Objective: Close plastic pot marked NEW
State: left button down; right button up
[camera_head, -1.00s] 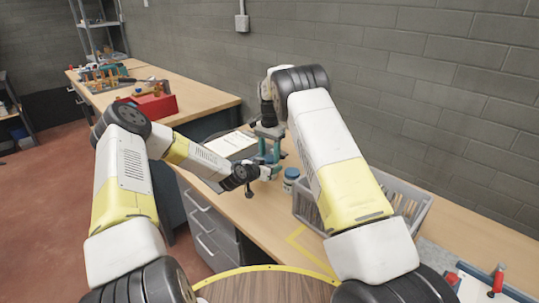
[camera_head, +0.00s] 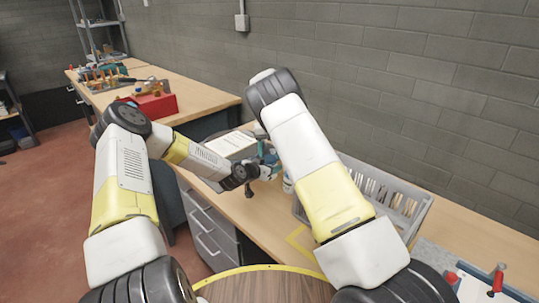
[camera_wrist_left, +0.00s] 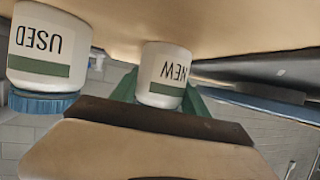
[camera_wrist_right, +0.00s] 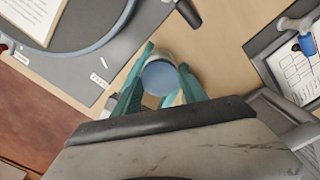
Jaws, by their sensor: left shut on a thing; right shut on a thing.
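The white pot marked NEW (camera_wrist_left: 163,75) stands between the green fingers of my left gripper (camera_wrist_left: 160,92) in the left wrist view, lettering upside down. My left gripper (camera_head: 268,172) is shut on it above the table. My right gripper (camera_wrist_right: 160,88) is shut on a round blue lid (camera_wrist_right: 160,78), seen from above in the right wrist view. Whether the lid touches the pot's rim cannot be told. In the head view my right forearm hides most of the right gripper. The pot marked USED (camera_wrist_left: 45,45), with a blue lid, stands beside NEW in the left wrist view.
A grey crate (camera_head: 418,215) of upright parts stands right of the grippers on the wooden bench (camera_head: 260,215). A paper sheet (camera_head: 232,145) lies behind my left gripper. A red box (camera_head: 155,106) is on the farther bench. The brick wall stands close behind.

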jog(key=shift+m, duration=0.7)
jog(key=o, duration=1.3)
jog(key=shift+r, duration=0.1)
